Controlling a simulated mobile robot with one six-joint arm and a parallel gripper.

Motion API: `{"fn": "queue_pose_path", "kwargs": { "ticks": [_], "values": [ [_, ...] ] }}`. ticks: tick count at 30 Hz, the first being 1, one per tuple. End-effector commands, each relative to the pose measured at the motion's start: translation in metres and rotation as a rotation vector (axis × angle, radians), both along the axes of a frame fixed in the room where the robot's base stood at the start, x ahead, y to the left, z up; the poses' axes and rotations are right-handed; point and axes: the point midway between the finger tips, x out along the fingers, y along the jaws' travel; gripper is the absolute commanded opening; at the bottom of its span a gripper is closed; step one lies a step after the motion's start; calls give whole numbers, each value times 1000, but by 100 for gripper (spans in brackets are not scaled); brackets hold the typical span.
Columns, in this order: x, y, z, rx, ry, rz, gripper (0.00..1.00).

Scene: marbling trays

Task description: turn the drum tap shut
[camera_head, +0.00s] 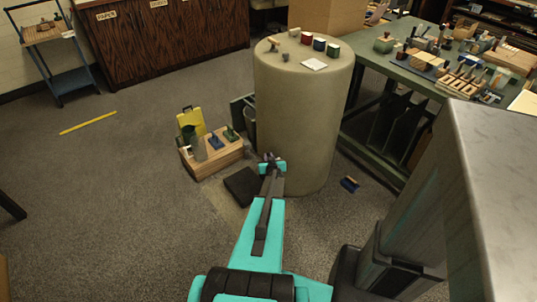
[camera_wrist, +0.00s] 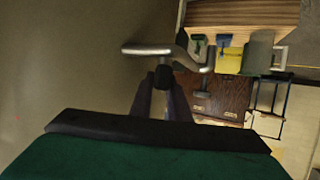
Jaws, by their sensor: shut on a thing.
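The drum (camera_head: 305,115) is a large beige cylinder standing on the carpet in the head view. Its curved side (camera_wrist: 60,60) fills the left of the wrist view. My gripper (camera_head: 270,162) is low against the drum's front left side. The drum tap (camera_wrist: 148,50) shows in the wrist view as a grey metal bar with a rounded end and a bent arm at the right. My gripper's dark fingers (camera_wrist: 164,85) are closed at the tap, on its handle. The fingers and the dark piece between them hide part of the tap.
A green table (camera_head: 395,77) stands behind. Carpet is free at the left.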

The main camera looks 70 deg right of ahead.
Motion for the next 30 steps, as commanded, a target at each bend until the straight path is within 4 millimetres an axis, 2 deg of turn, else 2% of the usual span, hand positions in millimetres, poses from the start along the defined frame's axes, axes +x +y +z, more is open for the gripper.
{"fn": "queue_pose_path", "kwargs": {
  "ticks": [1,3,30],
  "values": [
    [-1,-2,8,-4,-2,5,0],
    [-1,-2,8,-5,-2,12,0],
    [-4,0,5,-1,-1,105,0]
  ]
}}
